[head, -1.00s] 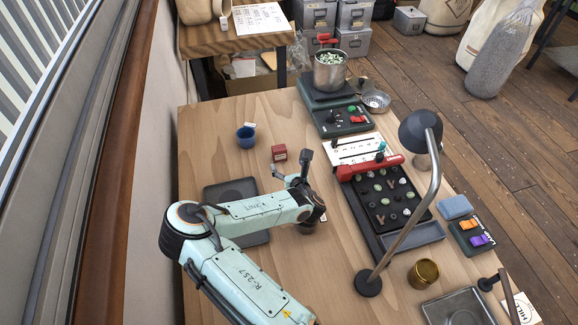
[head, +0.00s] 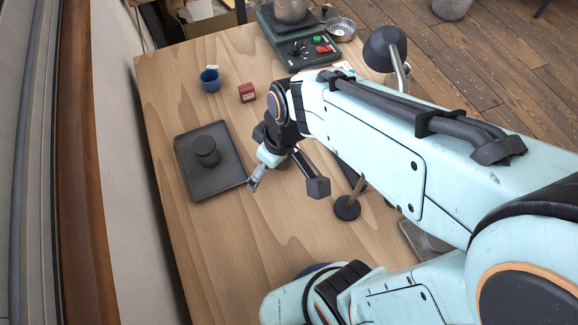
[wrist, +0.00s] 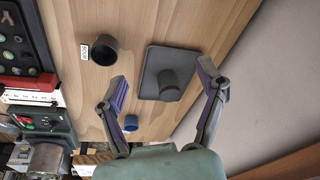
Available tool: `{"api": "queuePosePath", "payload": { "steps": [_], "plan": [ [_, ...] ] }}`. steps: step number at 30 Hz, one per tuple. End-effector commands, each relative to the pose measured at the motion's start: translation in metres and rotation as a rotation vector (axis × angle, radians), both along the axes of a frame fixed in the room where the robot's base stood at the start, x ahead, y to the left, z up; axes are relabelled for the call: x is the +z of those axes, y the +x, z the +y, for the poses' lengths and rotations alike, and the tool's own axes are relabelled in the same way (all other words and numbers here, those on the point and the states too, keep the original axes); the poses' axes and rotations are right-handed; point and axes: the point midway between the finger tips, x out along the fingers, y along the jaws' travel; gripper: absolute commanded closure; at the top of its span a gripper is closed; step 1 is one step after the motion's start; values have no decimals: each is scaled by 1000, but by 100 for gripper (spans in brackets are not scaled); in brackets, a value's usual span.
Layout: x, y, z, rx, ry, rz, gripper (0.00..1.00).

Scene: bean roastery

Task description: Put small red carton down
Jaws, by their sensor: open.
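The small red carton (head: 247,92) stands on the bare wood of the table (head: 225,235), right of the blue cup (head: 210,80) in the head view. My gripper (head: 256,182) is well apart from it, over the table by the right edge of the dark tray (head: 220,185). In the wrist view my gripper (wrist: 163,85) has its two fingers spread wide, with nothing held between them. The tray, with a dark cylinder (wrist: 170,84) on it, shows beyond the gap. I cannot make out the carton in the wrist view.
A dark cup with a white label (wrist: 103,51) stands on the table in the wrist view. The green control unit (head: 305,51) is at the back right. A round lamp foot (head: 347,207) stands right of my gripper. The front-left table is clear.

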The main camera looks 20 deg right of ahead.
Motion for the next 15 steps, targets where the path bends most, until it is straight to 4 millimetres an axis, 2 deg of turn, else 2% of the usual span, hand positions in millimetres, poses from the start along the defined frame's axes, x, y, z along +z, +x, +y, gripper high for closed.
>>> {"api": "queuePosePath", "payload": {
  "steps": [1,3,6,10,15],
  "plan": [
    [14,-22,1,-77,7,35,29],
    [26,-53,1,-185,-3,102,29],
    [36,-85,-1,-308,-33,166,29],
    [41,-105,-3,-388,-60,206,29],
    [41,-108,-3,-401,-65,215,29]
  ]
}}
